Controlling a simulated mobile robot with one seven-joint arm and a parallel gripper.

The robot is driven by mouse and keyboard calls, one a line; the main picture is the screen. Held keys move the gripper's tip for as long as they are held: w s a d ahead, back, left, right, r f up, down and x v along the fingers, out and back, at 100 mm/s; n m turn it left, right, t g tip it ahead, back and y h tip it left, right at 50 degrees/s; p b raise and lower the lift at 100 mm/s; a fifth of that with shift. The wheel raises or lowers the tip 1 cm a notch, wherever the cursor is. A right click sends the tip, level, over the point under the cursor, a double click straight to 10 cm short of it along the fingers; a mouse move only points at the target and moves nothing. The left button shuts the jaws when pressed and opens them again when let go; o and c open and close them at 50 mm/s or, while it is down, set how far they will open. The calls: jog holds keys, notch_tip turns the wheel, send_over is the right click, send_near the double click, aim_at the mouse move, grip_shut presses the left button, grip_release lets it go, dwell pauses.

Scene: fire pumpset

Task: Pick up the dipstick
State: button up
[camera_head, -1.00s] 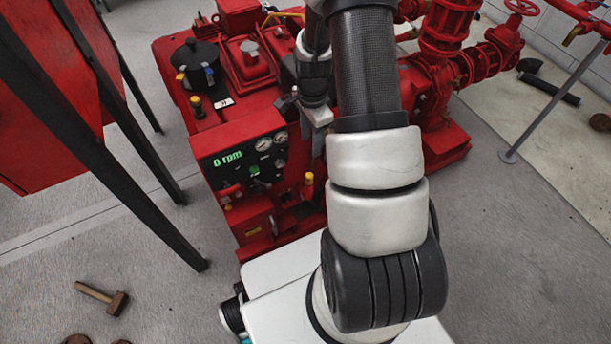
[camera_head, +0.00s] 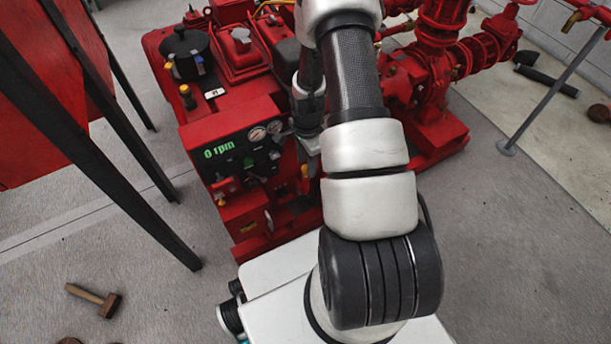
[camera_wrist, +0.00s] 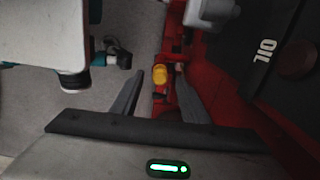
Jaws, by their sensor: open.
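A small yellow cap, which looks like the dipstick's top, shows in the wrist view (camera_wrist: 160,75), in line between the fingertips of my gripper (camera_wrist: 159,78). It also shows in the head view as the yellow-topped dipstick (camera_head: 304,172) at the right front of the red pumpset. My gripper is open, with nothing between its fingers that I can see touching them. In the head view my gripper is largely hidden by my arm, just above the yellow cap. The depth between fingertips and cap is hard to tell.
The control panel (camera_head: 240,152) reads 0 rpm. A black part marked OIL (camera_wrist: 265,60) is close on the right in the wrist view. A hammer (camera_head: 95,298) lies on the open floor at lower left.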

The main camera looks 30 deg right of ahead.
notch_tip(320, 180, down, 3)
jog(key=shift+r, duration=0.1)
jog(key=shift+c, duration=0.3)
jog(key=c, duration=0.8)
jog(key=shift+r, duration=0.15)
notch_tip(320, 180, up, 18)
jog(key=p, duration=0.4)
jog(key=shift+s, duration=0.1)
